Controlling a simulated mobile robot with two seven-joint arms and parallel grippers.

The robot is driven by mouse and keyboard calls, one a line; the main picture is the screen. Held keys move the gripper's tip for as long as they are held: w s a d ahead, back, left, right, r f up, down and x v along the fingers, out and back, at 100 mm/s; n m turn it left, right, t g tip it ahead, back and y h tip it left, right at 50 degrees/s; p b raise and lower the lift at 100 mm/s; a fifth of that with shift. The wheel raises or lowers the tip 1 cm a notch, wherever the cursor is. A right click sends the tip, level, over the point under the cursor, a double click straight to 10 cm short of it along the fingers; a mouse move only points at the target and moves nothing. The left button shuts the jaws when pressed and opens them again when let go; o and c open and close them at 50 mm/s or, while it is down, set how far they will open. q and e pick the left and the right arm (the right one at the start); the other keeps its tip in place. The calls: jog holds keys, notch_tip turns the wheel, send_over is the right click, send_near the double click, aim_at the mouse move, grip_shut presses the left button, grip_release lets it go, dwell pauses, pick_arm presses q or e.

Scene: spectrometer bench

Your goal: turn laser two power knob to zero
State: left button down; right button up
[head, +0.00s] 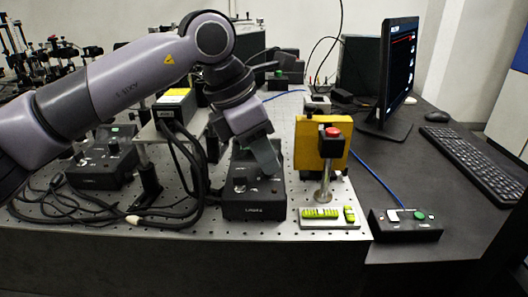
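A black control box (255,209) with a small, hard-to-read label on its front edge stands near the front of the perforated bench. I take it for the laser two power box. My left gripper (268,170) reaches down over the back part of this box, pointing at its top panel. The gripper hides part of that panel, and I cannot make out the knob or whether the fingers touch it. The finger gap is not clear. A similar black box (103,170) with a green button stands further left. My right gripper is out of view.
A yellow block (307,147) and a post with a red button (333,132) stand just right of the box. A black box with a green button (405,225), a monitor (397,75) and a keyboard (480,168) are further right. Loose black cables (150,215) lie left.

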pick_arm(q)
jog(key=n+t+b, duration=0.1)
jog(key=n+b, duration=0.1)
jog(key=n, duration=0.1)
jog(key=shift+s+f+y, duration=0.1)
jog(key=shift+y, duration=0.2)
jog(key=shift+d+n+t+y+b, duration=0.1)
jog(key=shift+n+t+y+b, duration=0.3)
jog(key=shift+n, duration=0.45)
jog(key=shift+d+n+t+y+b, duration=0.1)
jog(key=shift+n+t+b, duration=0.1)
jog(key=shift+n+b, duration=0.5)
jog(key=shift+n, duration=0.35)
jog(key=c, duration=1)
grip_release()
jog(key=shift+c, duration=0.2)
jog(key=shift+s, duration=0.1)
jog(key=p+v, duration=0.1)
jog(key=v, duration=0.6)
jog(key=shift+r, duration=0.25)
